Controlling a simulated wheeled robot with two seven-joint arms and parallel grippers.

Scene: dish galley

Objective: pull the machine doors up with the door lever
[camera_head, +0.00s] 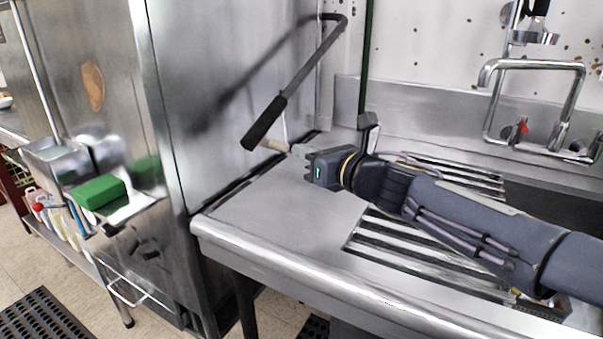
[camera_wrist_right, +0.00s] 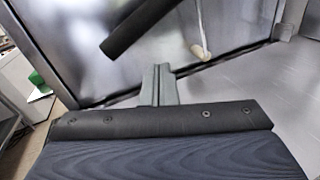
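The door lever (camera_head: 290,92) is a dark bent rod on the side of the steel dish machine (camera_head: 225,70). It slopes down from the upper right to a thick black grip (camera_head: 264,123). The black grip also shows at the top of the right wrist view (camera_wrist_right: 140,25). My right gripper (camera_head: 297,150) is just below and right of the grip, apart from it. Its fingers (camera_wrist_right: 160,82) are together with nothing visible between them. My left gripper is not in view.
A steel drainboard with slots (camera_head: 290,215) lies under my right arm. A thin white line with a beige end (camera_wrist_right: 206,52) hangs near the machine's side. A faucet (camera_head: 530,65) stands at the back right. A green block (camera_head: 100,192) is at left.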

